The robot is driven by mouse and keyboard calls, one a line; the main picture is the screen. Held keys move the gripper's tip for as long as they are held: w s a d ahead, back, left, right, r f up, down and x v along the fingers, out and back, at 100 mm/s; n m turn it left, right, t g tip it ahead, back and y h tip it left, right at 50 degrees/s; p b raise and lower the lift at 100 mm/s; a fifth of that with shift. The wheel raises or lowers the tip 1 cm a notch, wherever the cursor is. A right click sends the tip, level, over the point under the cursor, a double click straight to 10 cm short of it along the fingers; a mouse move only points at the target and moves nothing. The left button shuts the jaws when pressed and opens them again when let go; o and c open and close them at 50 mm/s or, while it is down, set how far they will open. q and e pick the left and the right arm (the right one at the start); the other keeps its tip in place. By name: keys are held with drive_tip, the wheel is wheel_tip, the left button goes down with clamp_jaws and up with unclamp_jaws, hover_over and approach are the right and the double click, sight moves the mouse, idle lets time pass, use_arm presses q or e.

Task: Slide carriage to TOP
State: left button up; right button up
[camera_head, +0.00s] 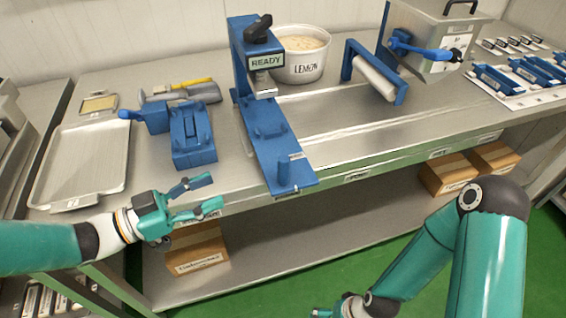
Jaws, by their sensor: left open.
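A blue press-like device (268,140) stands on the steel table, with an upright column, a black knob and a READY label (266,62). Its long blue base plate runs toward the table's front edge and bears a blue upright peg (283,172) at the near end. Which part is the carriage, and any TOP mark, I cannot tell. My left gripper (209,193) is open and empty at the table's front edge, left of the base plate and apart from it. My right gripper (322,312) is mostly cut off at the bottom edge, so its jaws cannot be read.
A LEMON tub (302,62) stands behind the device. A blue fixture (192,135) and a metal tray (82,165) lie to the left. A blue-framed white roller (375,77) and a steel machine (432,35) stand to the right. Boxes (196,252) sit on the lower shelf.

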sight(283, 162)
use_arm(q)
drive_tip(key=p+x, duration=0.1)
drive_tip(key=x, duration=1.5)
drive_tip(key=shift+w+d+p, duration=0.15)
drive_tip(key=shift+d+p, duration=0.05)
drive_tip(key=shift+p, duration=0.2)
clamp_jaws()
